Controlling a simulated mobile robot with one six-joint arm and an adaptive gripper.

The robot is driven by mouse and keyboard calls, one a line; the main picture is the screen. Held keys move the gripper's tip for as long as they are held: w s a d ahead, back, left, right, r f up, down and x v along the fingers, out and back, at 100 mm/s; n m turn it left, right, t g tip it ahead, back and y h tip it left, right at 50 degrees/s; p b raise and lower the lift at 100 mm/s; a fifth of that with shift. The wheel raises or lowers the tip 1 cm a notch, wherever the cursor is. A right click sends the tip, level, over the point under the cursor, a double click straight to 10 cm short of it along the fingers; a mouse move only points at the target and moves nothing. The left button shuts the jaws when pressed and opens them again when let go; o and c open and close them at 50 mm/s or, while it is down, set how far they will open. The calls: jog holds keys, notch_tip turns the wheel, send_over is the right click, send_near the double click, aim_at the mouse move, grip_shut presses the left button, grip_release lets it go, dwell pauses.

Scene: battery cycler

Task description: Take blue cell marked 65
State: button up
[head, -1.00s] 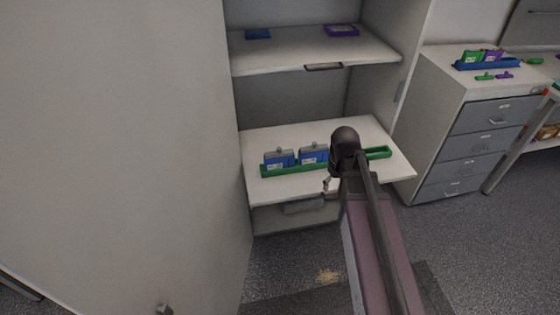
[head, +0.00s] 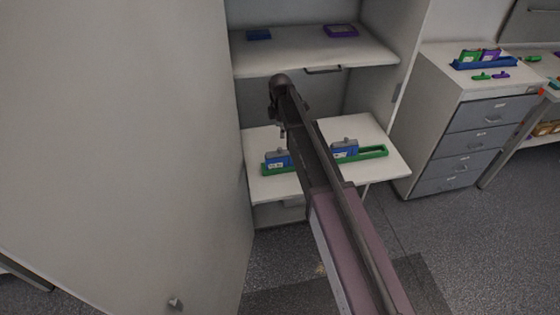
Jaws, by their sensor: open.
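A green tray (head: 375,153) stands on the white pull-out shelf of the cabinet. It holds a blue cell with a grey top (head: 278,159) at its left end and another blue cell (head: 345,150) right of my arm. The middle of the tray is hidden behind my arm. The labels are too small to read, so I cannot tell which cell is marked 65. My gripper (head: 282,131) is open, seen partly from behind, and appears above and behind the left cell; its fingertips are hard to make out.
An upper shelf (head: 310,55) holds a blue item (head: 258,35) and a purple item (head: 341,31). A large cabinet door or panel (head: 120,150) fills the left. A drawer unit (head: 465,120) with a blue tray (head: 485,64) stands to the right. The floor in front is clear.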

aim_at(280, 148)
dwell(0.4)
notch_tip(280, 148, down, 9)
jog(key=b, duration=0.8)
jog(key=shift+r+b, duration=0.2)
jog(key=shift+b, duration=0.15)
jog(key=shift+f, duration=0.1)
jog(key=f+b, duration=0.3)
jog(key=shift+s+a+f, duration=0.1)
jog(key=shift+s+f, duration=0.05)
jog(key=shift+s, duration=0.1)
jog(key=shift+f+b, duration=0.85)
jog(key=shift+b, duration=0.25)
jog(key=shift+c, duration=0.2)
grip_shut()
